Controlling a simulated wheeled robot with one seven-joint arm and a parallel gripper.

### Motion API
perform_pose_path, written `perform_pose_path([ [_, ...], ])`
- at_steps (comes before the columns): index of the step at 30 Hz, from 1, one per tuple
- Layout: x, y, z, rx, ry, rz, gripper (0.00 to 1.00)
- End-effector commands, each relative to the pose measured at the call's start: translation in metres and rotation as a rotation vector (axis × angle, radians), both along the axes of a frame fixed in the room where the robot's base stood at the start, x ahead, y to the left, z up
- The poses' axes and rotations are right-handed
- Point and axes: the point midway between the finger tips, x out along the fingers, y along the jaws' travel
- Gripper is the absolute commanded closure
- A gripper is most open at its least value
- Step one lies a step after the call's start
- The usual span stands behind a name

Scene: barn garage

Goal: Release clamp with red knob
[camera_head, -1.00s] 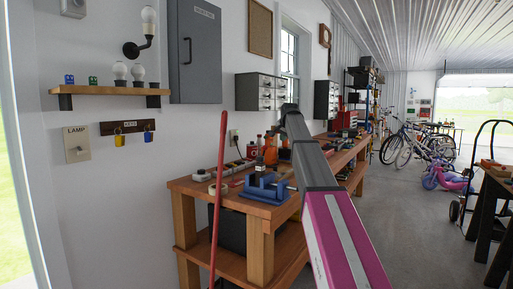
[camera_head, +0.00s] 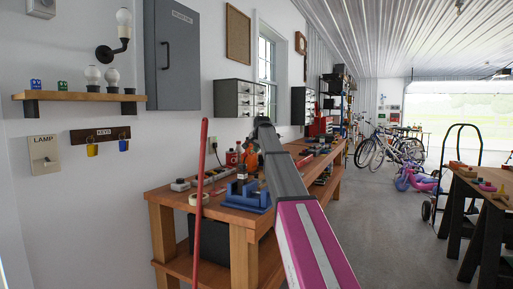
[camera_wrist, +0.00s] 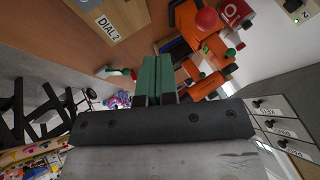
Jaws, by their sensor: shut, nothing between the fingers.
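In the wrist view a round red knob (camera_wrist: 206,20) shows at the top, right of centre, on an orange clamp (camera_wrist: 214,48). My gripper's two green fingers (camera_wrist: 158,68) lie side by side, shut and empty. In the picture they are left of and below the knob; I see no contact with it. In the head view the orange clamp (camera_head: 250,158) shows only in part on the workbench (camera_head: 165,197), behind my arm. My gripper and the red knob cannot be made out there.
A blue vise (camera_head: 246,196) stands at the near end of the bench. A red pole (camera_head: 201,190) rises in front of it. A drawer cabinet (camera_head: 240,97) hangs on the wall above; labelled drawers (camera_wrist: 270,125) are close on the right in the wrist view. Open floor (camera_head: 380,230) lies right.

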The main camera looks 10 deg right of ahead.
Motion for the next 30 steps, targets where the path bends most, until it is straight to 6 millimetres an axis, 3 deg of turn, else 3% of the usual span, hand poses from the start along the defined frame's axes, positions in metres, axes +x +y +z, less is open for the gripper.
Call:
perform_pose_path([
  [9,0.039,0.003,-0.047,0.0,0.002,0.0,1.0],
  [18,0.064,0.026,-0.041,0.001,-0.001,0.0,1.0],
  [30,0.066,0.03,-0.041,0.0,0.0,0.0,1.0],
])
